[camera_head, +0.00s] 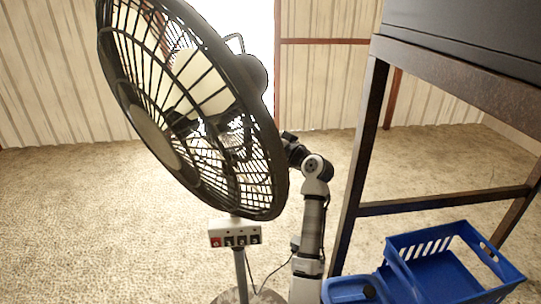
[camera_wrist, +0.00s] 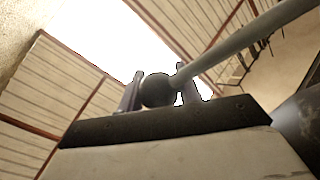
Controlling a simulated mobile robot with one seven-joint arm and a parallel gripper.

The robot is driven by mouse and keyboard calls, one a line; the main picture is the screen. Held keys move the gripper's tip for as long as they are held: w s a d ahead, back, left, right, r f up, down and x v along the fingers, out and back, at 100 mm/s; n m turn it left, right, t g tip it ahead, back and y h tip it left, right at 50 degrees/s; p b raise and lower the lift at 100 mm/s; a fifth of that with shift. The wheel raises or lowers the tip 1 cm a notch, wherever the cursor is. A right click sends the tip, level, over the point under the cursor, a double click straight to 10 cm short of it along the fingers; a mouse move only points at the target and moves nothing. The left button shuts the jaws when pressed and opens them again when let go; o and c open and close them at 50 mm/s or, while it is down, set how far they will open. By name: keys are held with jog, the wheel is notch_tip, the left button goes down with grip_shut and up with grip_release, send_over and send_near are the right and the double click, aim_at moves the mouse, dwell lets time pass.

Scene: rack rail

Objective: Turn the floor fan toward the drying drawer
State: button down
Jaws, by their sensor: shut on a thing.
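The black floor fan (camera_head: 190,110) stands left of centre in the head view, its round cage tilted and its face toward the lower left. A control box (camera_head: 234,232) with red and dark buttons sits on its pole below the cage. My arm reaches up behind the cage, which hides most of my gripper there. In the wrist view my gripper (camera_wrist: 160,84) is shut on a round dark knob (camera_wrist: 157,91) at the end of a grey rod (camera_wrist: 240,42). I cannot identify the drying drawer for certain.
A dark wooden frame (camera_head: 361,170) carrying a dark box (camera_head: 470,35) stands at the right. A blue slotted crate (camera_head: 408,242) is at the lower right. Carpet (camera_head: 70,220) at the left is clear. A bright opening breaks the panelled back wall (camera_head: 40,80).

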jog(key=w+a+n+g+y+b, duration=0.2)
jog(key=a+n+g+y+b, duration=0.2)
jog(key=a+n+g+y, duration=0.1)
jog(key=shift+w+a+f+g, duration=0.35)
jog(key=shift+a+g, duration=0.25)
jog(key=shift+a, duration=0.4)
jog(key=c, duration=1)
grip_release()
jog(key=shift+s+a, duration=0.1)
jog(key=shift+r, duration=0.1)
jog(key=shift+d, duration=0.2)
jog(key=b+v, duration=0.1)
jog(key=v, duration=1.2)
jog(key=shift+s+d, duration=0.15)
jog(key=shift+d, duration=0.1)
